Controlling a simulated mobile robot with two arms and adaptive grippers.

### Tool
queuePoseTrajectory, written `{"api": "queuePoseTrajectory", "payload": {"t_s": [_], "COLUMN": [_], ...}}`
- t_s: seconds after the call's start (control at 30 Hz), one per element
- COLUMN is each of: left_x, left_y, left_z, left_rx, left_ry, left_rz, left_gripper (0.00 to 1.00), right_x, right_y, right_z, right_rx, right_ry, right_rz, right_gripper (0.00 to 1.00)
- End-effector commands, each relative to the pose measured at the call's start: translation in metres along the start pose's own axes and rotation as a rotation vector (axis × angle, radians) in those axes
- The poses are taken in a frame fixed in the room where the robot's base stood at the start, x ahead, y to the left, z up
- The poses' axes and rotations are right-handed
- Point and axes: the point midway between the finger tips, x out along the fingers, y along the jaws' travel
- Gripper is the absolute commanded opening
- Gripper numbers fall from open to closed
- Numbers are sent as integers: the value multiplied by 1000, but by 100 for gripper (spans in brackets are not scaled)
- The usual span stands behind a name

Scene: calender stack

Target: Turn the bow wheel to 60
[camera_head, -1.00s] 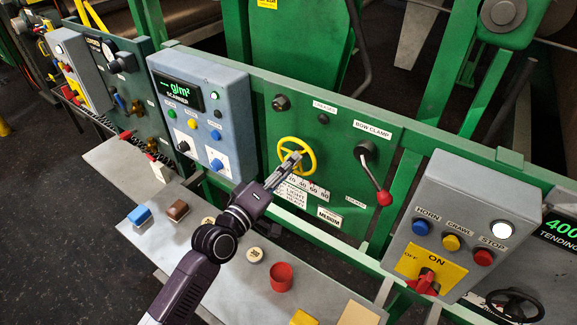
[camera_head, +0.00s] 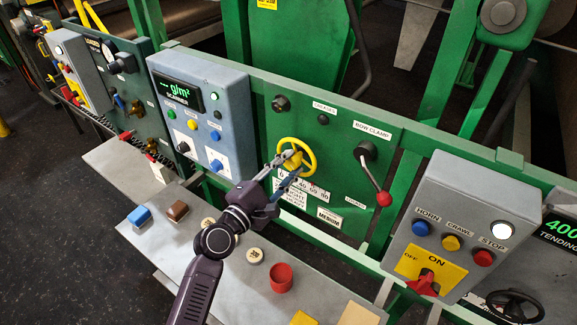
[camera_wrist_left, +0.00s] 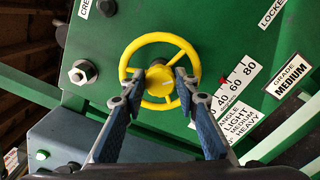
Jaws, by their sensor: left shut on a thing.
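The yellow bow wheel (camera_head: 296,156) is on the green panel; it also shows in the left wrist view (camera_wrist_left: 182,46). My left gripper (camera_head: 289,161) reaches it from the lower left. In the left wrist view its two fingers (camera_wrist_left: 166,76) straddle the wheel's hub, one on each side, and are shut on the wheel. The white angle scale (camera_wrist_left: 235,85) is beside the wheel. A small red mark (camera_wrist_left: 222,79) sits at its edge, close to the 60. My right gripper is not in view.
A red-knobbed bow clamp lever (camera_head: 376,180) stands right of the wheel. A blue-grey scanner box (camera_head: 205,110) is to the left, and a grey button box (camera_head: 460,225) to the right.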

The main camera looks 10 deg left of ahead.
Motion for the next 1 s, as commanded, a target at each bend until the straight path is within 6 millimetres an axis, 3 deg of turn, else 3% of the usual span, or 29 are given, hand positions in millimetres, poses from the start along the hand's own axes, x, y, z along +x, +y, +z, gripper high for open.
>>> {"api": "queuePoseTrajectory", "payload": {"t_s": [0.5, 1.0], "left_x": [0, 0], "left_y": [-3, -2], "left_z": [-1, -1], "left_rx": [-445, -621], "left_ry": [2, 3], "left_rz": [-8, -8], "left_gripper": [4, 4], "right_x": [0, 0], "right_y": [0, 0], "right_z": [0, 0], "right_rx": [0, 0], "right_ry": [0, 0], "right_rz": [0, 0], "right_gripper": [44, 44]}}
